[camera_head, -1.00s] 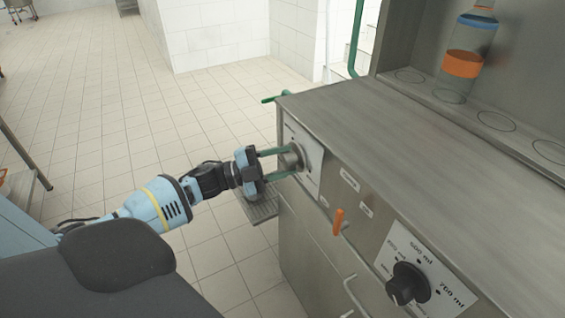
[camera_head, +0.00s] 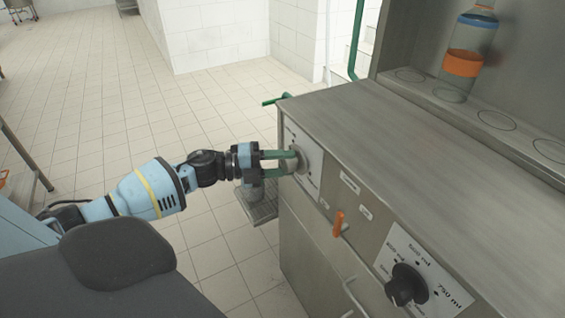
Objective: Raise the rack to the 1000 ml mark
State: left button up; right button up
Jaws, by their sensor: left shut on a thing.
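My left gripper (camera_head: 288,163) is at the left end of the machine's front. Its green fingers are shut on a round grey knob (camera_head: 298,157), which they partly cover. The knob sits on a white marked plate (camera_head: 312,172) whose print is too small to read. A black knob (camera_head: 404,285) sits on a larger white scale plate (camera_head: 428,262) at the lower right, with ml marks including 750 ml. The rack (camera_head: 257,204), perhaps the grey slatted platform beside the machine, holds a grey cup-like thing, partly hidden behind the gripper. My right gripper is not in view.
An orange lever (camera_head: 338,222) and small labels sit between the two plates. The steel counter (camera_head: 375,140) is clear. A bottle with orange and blue bands (camera_head: 461,64) stands on the back ledge. A green handle (camera_head: 276,99) juts from the far corner. Open tiled floor lies left.

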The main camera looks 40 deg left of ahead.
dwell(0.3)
pick_arm(q)
jog(key=o, duration=1)
jog(key=shift+c, duration=0.2)
jog(key=v, duration=0.7)
jog(key=shift+s+a+b, duration=0.3)
jog(key=shift+s, duration=0.05)
